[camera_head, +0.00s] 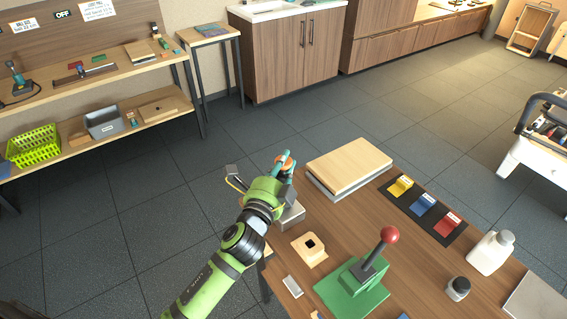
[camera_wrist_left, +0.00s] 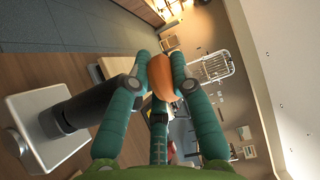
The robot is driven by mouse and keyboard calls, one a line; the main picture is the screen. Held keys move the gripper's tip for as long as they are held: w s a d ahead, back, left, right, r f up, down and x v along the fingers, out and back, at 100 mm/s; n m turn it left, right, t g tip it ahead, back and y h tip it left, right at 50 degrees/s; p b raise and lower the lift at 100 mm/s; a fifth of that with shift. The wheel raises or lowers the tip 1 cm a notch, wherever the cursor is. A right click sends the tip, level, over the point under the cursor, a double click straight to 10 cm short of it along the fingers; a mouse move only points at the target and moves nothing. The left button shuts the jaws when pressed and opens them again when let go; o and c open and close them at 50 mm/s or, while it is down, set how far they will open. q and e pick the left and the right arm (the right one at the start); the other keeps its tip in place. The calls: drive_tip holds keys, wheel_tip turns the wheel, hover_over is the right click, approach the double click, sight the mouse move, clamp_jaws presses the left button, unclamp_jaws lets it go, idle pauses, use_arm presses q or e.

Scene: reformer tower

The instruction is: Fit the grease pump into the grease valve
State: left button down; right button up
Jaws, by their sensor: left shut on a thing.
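My left gripper (camera_head: 283,160), with teal fingers, is shut on an orange rounded thing, probably the grease pump (camera_head: 286,166). In the left wrist view the orange piece (camera_wrist_left: 165,77) sits between the fingertips (camera_wrist_left: 166,72), and the fingers cover part of it. A grey metal block (camera_head: 291,216) stands on the table edge just below the gripper. In the wrist view a pale square plate (camera_wrist_left: 32,115) carries a thick black cylinder (camera_wrist_left: 95,112), possibly the grease valve. The orange piece looks apart from it, but I cannot tell the depth. My right gripper is not in view.
On the table are a wooden block with a square hole (camera_head: 309,249), a green lever base (camera_head: 350,290) with a red knob, stacked boards (camera_head: 350,166), coloured cards on a black mat (camera_head: 422,206) and a white bottle (camera_head: 491,252). Open floor lies left of the table.

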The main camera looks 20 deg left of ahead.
use_arm(q)
drive_tip(key=shift+f+b, duration=0.5)
drive_tip(key=shift+f, duration=0.15)
drive_tip(key=c, duration=1.1)
unclamp_jaws()
drive_tip(key=shift+o, duration=0.3)
